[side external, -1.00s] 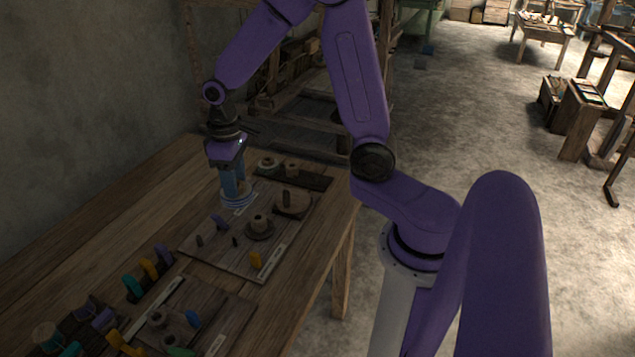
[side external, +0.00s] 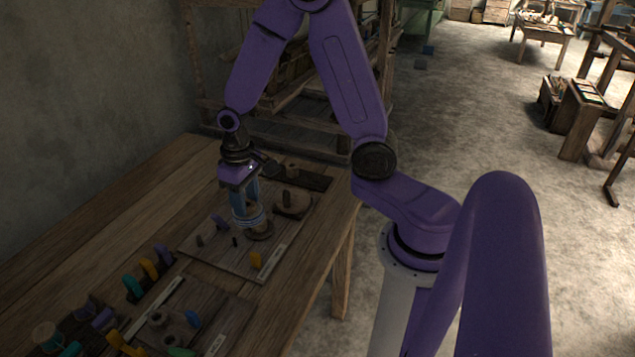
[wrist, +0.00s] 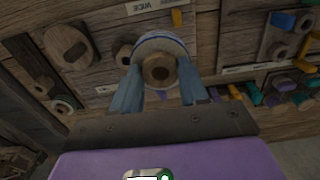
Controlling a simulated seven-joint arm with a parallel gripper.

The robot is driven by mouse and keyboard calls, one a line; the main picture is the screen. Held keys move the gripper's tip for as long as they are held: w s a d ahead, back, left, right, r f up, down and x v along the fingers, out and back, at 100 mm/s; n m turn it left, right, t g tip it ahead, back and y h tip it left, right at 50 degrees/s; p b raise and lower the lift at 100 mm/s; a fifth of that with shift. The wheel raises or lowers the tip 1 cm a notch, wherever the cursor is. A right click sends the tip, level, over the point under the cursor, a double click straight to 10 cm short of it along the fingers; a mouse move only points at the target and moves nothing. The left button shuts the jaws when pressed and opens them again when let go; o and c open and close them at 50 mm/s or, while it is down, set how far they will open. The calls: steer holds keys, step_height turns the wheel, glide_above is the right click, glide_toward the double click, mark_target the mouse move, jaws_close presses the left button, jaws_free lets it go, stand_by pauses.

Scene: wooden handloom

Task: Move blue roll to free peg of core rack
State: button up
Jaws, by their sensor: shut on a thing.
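The blue roll (side external: 249,217), pale with blue bands, is clasped upright between the blue-grey fingers of my gripper (side external: 247,206). In the wrist view the blue roll (wrist: 147,44) shows its pale, blue-edged flange and wooden core end between the fingers of my gripper (wrist: 158,88). In the side view it overlaps a brown round spool (side external: 262,234) on the labelled board; whether they touch is unclear. The board (side external: 225,258) carries small pegs and a wooden disc with a dark upright piece (side external: 292,204). I cannot tell which rack is the core rack; my gripper hides part of the board.
A dark rack (side external: 318,183) lies behind the board, with ring-shaped pieces showing in the wrist view (wrist: 42,88). Several coloured pieces and another board (side external: 225,322) lie nearer. The table's left side is bare.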

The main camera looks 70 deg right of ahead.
step_height(320, 180, up, 5)
steer(key=m, duration=1.1)
glide_above(317, 176)
step_height(317, 176, down, 9)
steer(key=shift+d+f, duration=0.1)
steer(key=shift+f, duration=3.5)
steer(key=shift+f, duration=0.7)
